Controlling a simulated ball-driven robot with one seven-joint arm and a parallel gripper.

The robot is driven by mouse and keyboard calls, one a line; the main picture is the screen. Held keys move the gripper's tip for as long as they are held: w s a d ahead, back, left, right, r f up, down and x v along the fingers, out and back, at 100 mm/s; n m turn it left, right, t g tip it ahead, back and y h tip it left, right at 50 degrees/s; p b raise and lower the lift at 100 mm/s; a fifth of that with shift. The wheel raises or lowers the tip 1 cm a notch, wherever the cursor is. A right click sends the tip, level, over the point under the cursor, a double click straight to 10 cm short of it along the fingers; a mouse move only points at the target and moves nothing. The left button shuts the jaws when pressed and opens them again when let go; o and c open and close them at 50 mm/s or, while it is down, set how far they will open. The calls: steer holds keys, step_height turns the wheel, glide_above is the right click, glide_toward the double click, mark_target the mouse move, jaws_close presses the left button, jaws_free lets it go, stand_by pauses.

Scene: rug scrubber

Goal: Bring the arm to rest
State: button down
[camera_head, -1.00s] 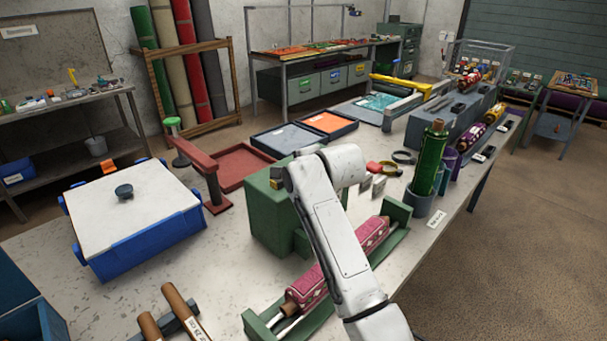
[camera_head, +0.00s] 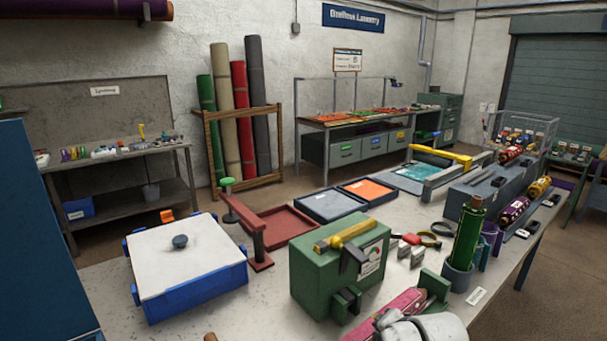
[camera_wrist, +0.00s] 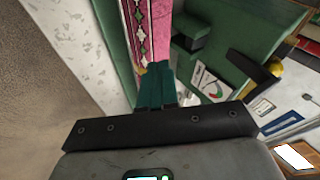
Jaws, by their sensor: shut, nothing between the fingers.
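My gripper (camera_wrist: 155,85) shows in the wrist view, with its teal fingers together and nothing between them. Its fingertips lie in front of the lower end of a pink patterned roll (camera_wrist: 148,25); I cannot tell how far apart they are in depth. In the head view only a white part of my arm (camera_head: 430,328) shows at the bottom edge, and my gripper is out of sight there. The arm partly hides the pink roll (camera_head: 398,308), which lies by a green cradle end (camera_head: 433,290).
A green machine (camera_head: 330,270) with a gauge stands left of the roll. A dark green bottle-like roll (camera_head: 468,235) stands upright in a grey holder on the right. A blue box with a white lid (camera_head: 190,255) sits at left. Bare worktop (camera_head: 265,300) lies between the box and machine.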

steer(key=s+d+f+n+g+h+b, duration=0.1)
steer(key=s+d+f+n+g, duration=0.15)
steer(key=s+f, duration=0.55)
steer(key=s+d+f+n+g+b, duration=0.1)
steer(key=s+d+f+n, duration=0.2)
steer(key=s, duration=0.9)
steer(key=s+d+f+n+g, duration=0.1)
steer(key=s+d, duration=0.1)
steer(key=s, duration=0.9)
steer(key=s+d+f+n+g+h+b, duration=0.1)
steer(key=s+f+n+g, duration=0.1)
steer(key=s, duration=0.8)
steer(key=shift+s+d, duration=0.35)
steer(key=shift+s, duration=0.05)
steer(key=shift+n+g, duration=0.25)
